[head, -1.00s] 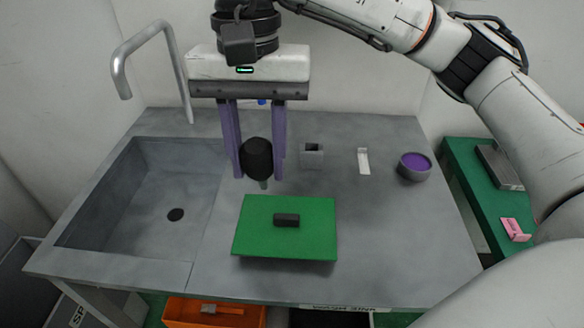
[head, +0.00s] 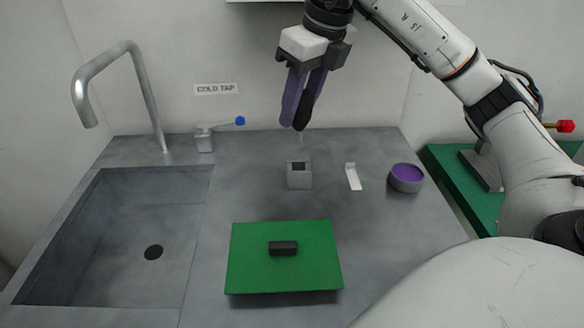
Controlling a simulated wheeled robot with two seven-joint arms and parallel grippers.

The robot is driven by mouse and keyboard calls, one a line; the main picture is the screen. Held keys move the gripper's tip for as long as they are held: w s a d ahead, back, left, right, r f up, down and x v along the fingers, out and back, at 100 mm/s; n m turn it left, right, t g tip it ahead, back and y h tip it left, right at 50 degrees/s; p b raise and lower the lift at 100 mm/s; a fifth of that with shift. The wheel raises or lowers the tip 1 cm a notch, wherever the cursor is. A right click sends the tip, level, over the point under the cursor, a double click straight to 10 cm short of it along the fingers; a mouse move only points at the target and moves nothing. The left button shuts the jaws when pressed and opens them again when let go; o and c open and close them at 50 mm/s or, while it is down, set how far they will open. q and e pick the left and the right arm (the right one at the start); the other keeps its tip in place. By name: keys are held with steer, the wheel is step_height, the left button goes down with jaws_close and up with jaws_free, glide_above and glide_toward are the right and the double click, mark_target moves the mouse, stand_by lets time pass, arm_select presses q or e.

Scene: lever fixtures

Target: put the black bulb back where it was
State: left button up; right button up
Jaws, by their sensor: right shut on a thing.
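My right gripper (head: 299,112) has purple fingers and is shut on the black bulb (head: 305,110). The bulb is partly hidden by the fingers, and a thin greyish stem shows below it. A small grey block with a dark square opening (head: 299,178) stands on the counter. In the picture the bulb's stem is just above this block, with a gap between them. How the two line up in depth I cannot tell. My left gripper is not in view.
A green board (head: 255,272) with a black block (head: 283,248) lies in front. A white bracket (head: 353,177) and a grey bowl with purple inside (head: 405,179) are at right.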

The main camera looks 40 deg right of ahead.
step_height(320, 180, down, 10)
steer(key=shift+r+b, duration=0.25)
steer(key=shift+b, duration=0.45)
steer(key=shift+f, duration=0.15)
steer(key=o, duration=0.7)
steer(key=p+v, duration=0.1)
steer(key=v, duration=1.1)
steer(key=shift+s+p, duration=0.1)
steer(key=shift+p, duration=0.25)
